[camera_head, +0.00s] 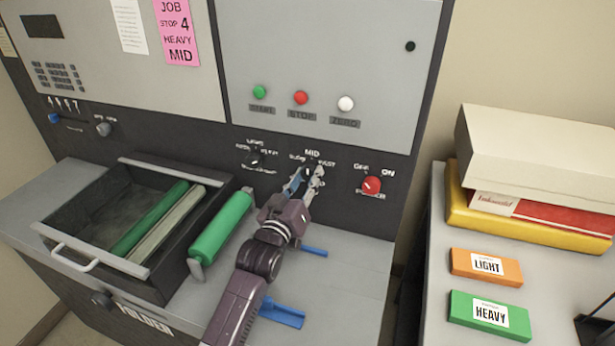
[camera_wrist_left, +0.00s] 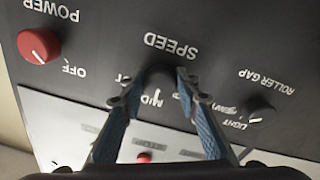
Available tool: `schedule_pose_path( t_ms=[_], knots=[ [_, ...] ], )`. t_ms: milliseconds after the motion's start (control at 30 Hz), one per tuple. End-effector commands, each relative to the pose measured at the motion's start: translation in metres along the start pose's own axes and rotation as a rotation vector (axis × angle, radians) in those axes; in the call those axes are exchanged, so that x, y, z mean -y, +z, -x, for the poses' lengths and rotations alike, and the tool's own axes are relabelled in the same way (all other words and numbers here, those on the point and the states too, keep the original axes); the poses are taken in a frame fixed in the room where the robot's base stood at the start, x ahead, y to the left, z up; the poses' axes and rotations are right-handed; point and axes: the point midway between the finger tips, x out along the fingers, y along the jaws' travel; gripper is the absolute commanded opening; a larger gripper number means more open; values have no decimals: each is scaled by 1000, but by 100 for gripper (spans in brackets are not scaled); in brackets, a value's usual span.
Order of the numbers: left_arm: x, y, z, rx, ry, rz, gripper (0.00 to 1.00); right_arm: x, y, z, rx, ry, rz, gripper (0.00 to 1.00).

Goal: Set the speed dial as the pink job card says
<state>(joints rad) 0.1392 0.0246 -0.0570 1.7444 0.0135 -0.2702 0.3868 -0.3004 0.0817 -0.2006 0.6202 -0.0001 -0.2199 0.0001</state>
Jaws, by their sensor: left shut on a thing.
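The pink job card (camera_head: 177,32) on the machine's upper panel reads JOB, STOP 4, HEAVY, MID. The speed dial (camera_wrist_left: 160,76) is a dark knob on the black panel, with SPEED and MID lettering beside it in the left wrist view, where the picture is upside down. My left gripper (camera_head: 306,180) reaches up to the panel below the MID label and is shut on the speed dial. Its two blue-padded fingers also show in the left wrist view, one on each side of the knob. The dial's pointer is not clear. My right gripper is not in view.
The red power knob (camera_head: 371,185) is close to the right of the gripper, and the roller gap knob (camera_head: 254,158) is to its left. Start, stop and zero buttons sit above. An open drawer (camera_head: 90,265) holds rollers. A side table (camera_head: 440,240) carries boxes.

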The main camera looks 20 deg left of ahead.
Motion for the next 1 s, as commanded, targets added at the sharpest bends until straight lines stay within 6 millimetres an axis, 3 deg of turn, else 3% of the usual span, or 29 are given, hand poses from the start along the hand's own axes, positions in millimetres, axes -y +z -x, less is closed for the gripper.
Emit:
schedule_pose_path(
  t_ms=[200, 233, 367, 733, 1000],
  knots=[
    [0, 0, 0, -1, 0, -1, 5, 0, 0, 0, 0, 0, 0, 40],
    [0, 0, 0, -1, 0, -1, 32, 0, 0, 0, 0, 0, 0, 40],
    [0, 0, 0, -1, 0, -2, 46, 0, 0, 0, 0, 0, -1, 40],
    [0, 0, 5, 0, 0, -2, 47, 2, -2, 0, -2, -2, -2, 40],
    [1, 2, 52, 3, -1, -2, 47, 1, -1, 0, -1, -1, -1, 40]
  ],
)
